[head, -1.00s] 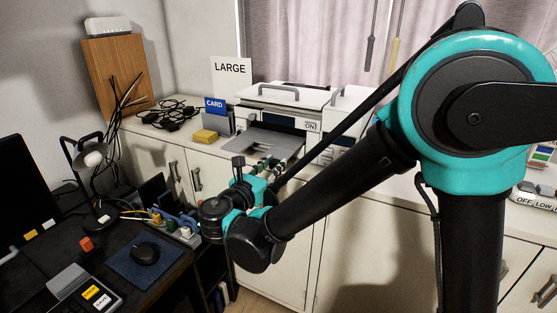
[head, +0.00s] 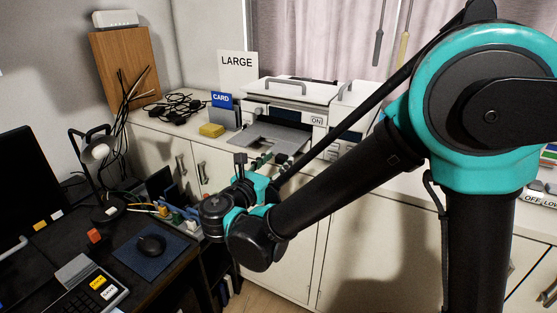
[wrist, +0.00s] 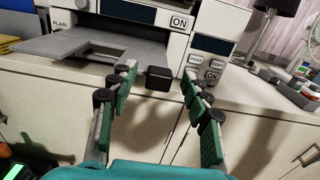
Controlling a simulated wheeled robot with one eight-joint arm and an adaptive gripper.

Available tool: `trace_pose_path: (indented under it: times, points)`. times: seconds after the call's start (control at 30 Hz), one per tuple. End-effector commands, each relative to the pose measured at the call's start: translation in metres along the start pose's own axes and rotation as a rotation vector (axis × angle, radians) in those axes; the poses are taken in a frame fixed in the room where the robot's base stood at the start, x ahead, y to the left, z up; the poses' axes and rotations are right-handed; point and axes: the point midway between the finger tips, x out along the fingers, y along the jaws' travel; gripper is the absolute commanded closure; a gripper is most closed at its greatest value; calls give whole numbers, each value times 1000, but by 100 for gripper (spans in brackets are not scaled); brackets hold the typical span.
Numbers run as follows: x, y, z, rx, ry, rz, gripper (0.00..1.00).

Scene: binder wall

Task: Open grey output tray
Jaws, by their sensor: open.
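The grey output tray (head: 285,146) juts out from the front of the white printer (head: 314,97). It lies flat, with a cut-out in its middle. In the wrist view the tray (wrist: 48,47) is left of my fingers. My gripper (head: 268,160) is in front of the printer, close to the tray's front edge in the head view. In the wrist view my gripper (wrist: 158,74) is open, its green-padded fingers apart. A small black block (wrist: 159,78) shows between the fingertips; I cannot tell if it is joined to the tray.
The printer stands on a white cabinet top. Left of it are a LARGE sign (head: 237,62), a blue CARD holder (head: 222,100), a yellow block (head: 211,130) and black cables (head: 178,107). A dark desk with a mouse (head: 151,245) is at the lower left.

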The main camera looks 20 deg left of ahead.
Motion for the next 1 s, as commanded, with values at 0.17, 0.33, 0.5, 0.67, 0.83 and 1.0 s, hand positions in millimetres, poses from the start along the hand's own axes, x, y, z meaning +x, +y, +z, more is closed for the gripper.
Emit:
trace_pose_path:
  times: [0.17,0.33,0.5,0.67,0.83,1.0]
  points:
    - [-37,1,0,0,0,5,52]
    - [-71,1,0,0,0,6,52]
    - [-94,0,0,0,0,3,52]
    - [-104,0,0,0,0,2,52]
    - [-106,0,0,0,0,0,52]
    - [-106,0,0,0,0,0,52]
